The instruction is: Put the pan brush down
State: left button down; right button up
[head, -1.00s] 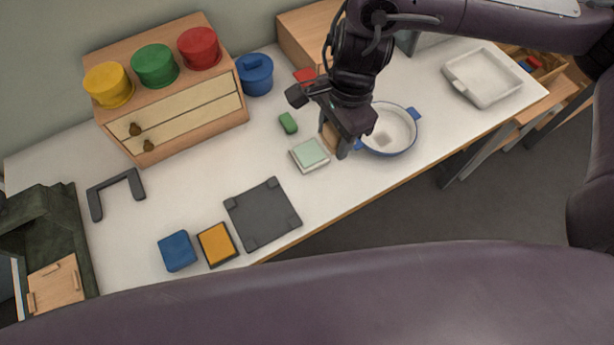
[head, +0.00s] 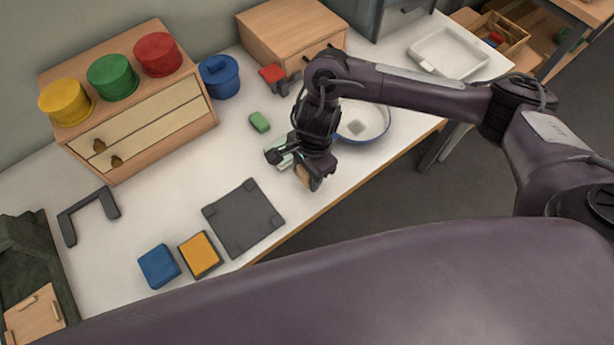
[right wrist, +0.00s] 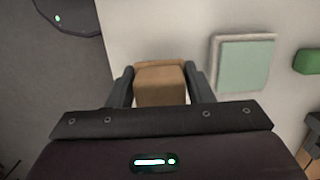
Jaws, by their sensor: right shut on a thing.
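The pan brush (right wrist: 160,84) shows in the right wrist view as a tan block between the two dark fingers. My right gripper (right wrist: 161,88) is shut on it. In the head view my right gripper (head: 309,178) points down near the front edge of the table, with a bit of the tan brush (head: 302,174) showing at its fingers. I cannot tell in these views whether the brush touches the table. My left gripper is not in view.
A pale green pad on a white base (right wrist: 246,66) lies beside the gripper. A dark grey mat (head: 243,218), orange block (head: 200,254) and blue block (head: 159,266) lie to the left. A green block (head: 259,122) lies farther back.

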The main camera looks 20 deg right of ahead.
jog(key=shift+f, duration=1.2)
jog(key=shift+f+b, duration=0.2)
jog(key=shift+b, duration=0.15)
jog(key=o, duration=0.9)
jog(key=shift+r, duration=0.1)
jog(key=shift+r, duration=0.1)
jog(key=shift+r+p, duration=0.2)
jog(key=shift+p, duration=0.3)
jog(key=r, duration=0.4)
jog(key=d+r, duration=0.1)
jog(key=r, duration=0.6)
jog(key=shift+w+d+r+p, duration=0.25)
jog(key=shift+r+p, duration=0.05)
jog(key=shift+p, duration=0.05)
